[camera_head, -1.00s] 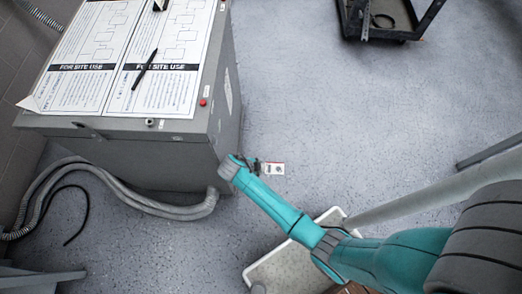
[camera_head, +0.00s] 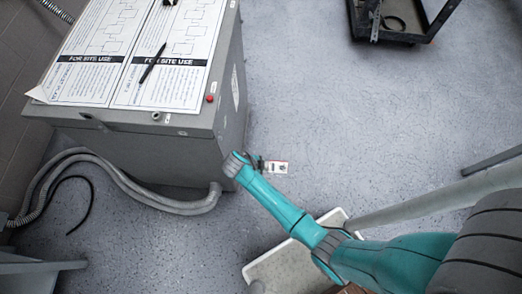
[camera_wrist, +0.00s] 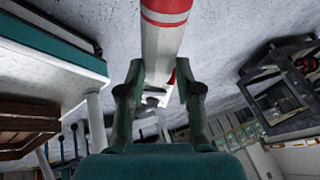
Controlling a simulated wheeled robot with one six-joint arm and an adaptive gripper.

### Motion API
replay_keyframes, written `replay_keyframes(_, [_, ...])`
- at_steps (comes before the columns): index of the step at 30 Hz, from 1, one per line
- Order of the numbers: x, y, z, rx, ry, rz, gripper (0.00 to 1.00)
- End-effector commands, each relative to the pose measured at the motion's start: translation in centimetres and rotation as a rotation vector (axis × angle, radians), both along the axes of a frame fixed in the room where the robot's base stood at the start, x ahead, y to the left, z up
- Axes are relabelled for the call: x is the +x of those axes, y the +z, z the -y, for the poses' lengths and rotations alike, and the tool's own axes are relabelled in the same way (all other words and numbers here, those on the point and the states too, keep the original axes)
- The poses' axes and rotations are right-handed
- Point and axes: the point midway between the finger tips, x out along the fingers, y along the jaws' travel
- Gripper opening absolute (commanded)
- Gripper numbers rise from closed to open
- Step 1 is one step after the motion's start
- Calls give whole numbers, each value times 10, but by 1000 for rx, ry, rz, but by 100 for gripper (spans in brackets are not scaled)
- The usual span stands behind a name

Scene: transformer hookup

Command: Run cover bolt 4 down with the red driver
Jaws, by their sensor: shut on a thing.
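My gripper (camera_wrist: 158,78) is shut on a pale cylindrical tool with red bands (camera_wrist: 164,38), which looks like the red driver. I cannot tell which is cover bolt 4. The tool's tip is not clear.
Printed sheets with a black pen (camera_head: 153,66) lie on the cabinet top. Thick grey hoses (camera_head: 150,200) curve along the floor at its front. A dark-framed cart (camera_head: 395,30) stands at the top right. The floor between cart and cabinet is clear.

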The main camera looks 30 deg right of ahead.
Motion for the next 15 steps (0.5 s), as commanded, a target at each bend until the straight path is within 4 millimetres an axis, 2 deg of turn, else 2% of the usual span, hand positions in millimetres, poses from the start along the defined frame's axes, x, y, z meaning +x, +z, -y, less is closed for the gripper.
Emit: replay_keyframes(15, [6,0,-7,-1,0,1,0])
